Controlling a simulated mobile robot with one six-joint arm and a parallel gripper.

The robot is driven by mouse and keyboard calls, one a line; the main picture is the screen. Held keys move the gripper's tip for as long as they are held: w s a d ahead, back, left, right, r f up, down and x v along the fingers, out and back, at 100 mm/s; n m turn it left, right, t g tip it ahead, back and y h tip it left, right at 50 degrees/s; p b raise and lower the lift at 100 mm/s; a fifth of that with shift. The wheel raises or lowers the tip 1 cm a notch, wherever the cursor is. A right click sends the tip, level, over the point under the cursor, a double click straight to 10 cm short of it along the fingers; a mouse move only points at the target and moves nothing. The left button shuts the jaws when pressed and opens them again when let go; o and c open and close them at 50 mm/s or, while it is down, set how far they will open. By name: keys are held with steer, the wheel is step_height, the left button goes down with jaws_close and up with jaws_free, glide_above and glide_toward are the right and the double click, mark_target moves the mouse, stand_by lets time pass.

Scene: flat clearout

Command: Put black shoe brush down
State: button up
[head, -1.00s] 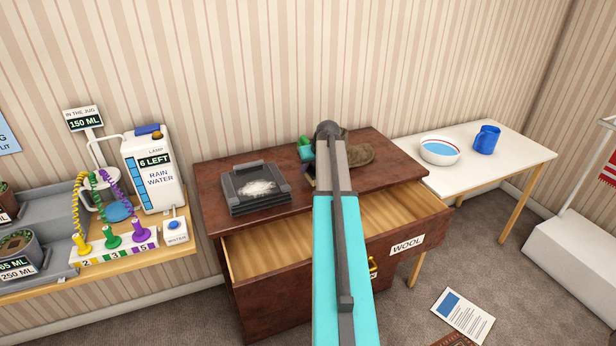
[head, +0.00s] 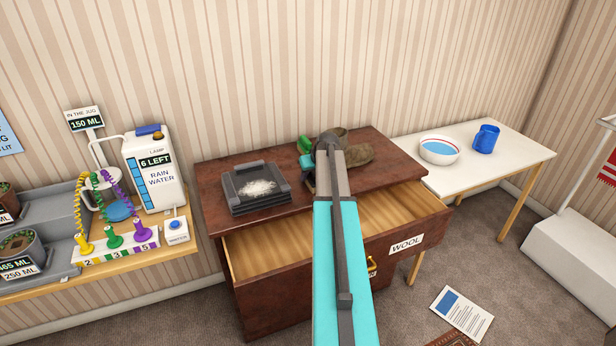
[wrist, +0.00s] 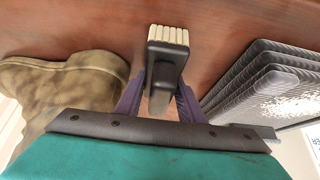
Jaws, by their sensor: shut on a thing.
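The black shoe brush (wrist: 167,50), with cream bristles, is between the fingers of my gripper (wrist: 161,88) in the wrist view. My gripper is shut on it. The brush is over the brown wooden top of the dresser (head: 225,172); I cannot tell if it touches the wood. In the head view my own arm hides most of the gripper and the brush.
A brown boot (head: 358,153) stands on the dresser close beside my gripper. A dark tray (head: 240,205) with white powder lies on the left. The drawer marked WOOL (head: 405,243) is open below. A white table (head: 500,150) holds a bowl and a blue mug.

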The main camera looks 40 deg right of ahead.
steer(key=shift+f, duration=0.15)
steer(key=o, duration=1)
steer(key=shift+r, duration=0.2)
steer(key=shift+b+v, duration=1.15)
steer(key=shift+v, duration=4.9)
steer(key=shift+s, duration=0.1)
